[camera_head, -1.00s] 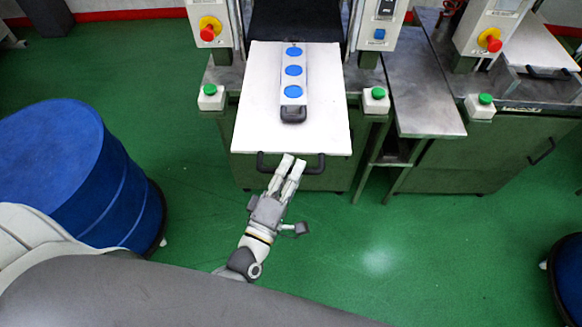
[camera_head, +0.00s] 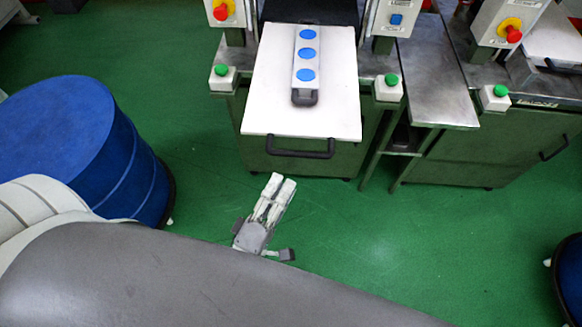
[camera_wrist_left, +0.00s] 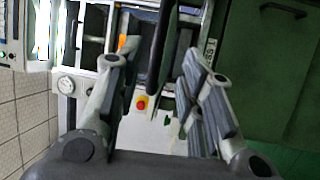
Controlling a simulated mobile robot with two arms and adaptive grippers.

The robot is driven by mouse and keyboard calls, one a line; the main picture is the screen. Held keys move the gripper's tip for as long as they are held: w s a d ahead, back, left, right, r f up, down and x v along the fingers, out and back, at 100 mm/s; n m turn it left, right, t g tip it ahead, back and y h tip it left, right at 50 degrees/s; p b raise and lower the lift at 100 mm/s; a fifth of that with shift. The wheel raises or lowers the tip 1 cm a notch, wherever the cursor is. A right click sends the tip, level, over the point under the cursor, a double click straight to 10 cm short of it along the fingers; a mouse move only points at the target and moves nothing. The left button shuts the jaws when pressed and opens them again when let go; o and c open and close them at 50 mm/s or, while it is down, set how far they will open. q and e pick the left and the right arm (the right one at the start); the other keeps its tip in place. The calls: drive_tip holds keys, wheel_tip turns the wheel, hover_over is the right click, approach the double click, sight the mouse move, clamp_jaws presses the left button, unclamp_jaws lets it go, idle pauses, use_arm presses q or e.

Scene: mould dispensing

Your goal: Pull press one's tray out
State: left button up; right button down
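Press one's tray (camera_head: 280,90) is a white plate standing out from the press front. It has a black bar handle (camera_head: 300,154) along its front edge. My left gripper (camera_head: 284,181) is in front of and below this handle in the head view, apart from it and empty. Its two pale fingers point toward the press. In the left wrist view the fingers (camera_wrist_left: 160,55) stand apart, with a dark bar-like shape visible between them that I cannot identify surely. My right gripper is not in view.
A white block with blue discs (camera_head: 306,65) lies on the tray. Green buttons flank it, one left (camera_head: 222,72) and one right (camera_head: 390,82). A metal side table (camera_head: 430,75) and a second press stand right. A blue drum (camera_head: 90,140) stands left. Green floor ahead is clear.

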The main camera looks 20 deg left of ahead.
use_arm(q)
drive_tip(key=shift+v, duration=1.2)
drive_tip(key=shift+f, duration=0.15)
drive_tip(key=s+a+f+m+g, duration=0.15)
drive_tip(key=f+m+g, duration=0.4)
drive_tip(key=f, duration=1.05)
drive_tip(key=s+a+f+m+g, duration=0.1)
drive_tip(key=s+f+m+g, duration=0.45)
drive_tip(key=f, duration=1.05)
drive_tip(key=s+a+f+m+g+y, duration=0.1)
drive_tip(key=s+a+f+m+g, duration=0.2)
drive_tip(key=s+f, duration=0.4)
drive_tip(key=s+a+f+m+g+y, duration=0.1)
drive_tip(key=s+a+f+m+g, duration=0.3)
drive_tip(key=s+f, duration=0.4)
drive_tip(key=shift+s+f+g, duration=0.2)
drive_tip(key=shift+s+g, duration=0.2)
drive_tip(key=shift+s, duration=0.25)
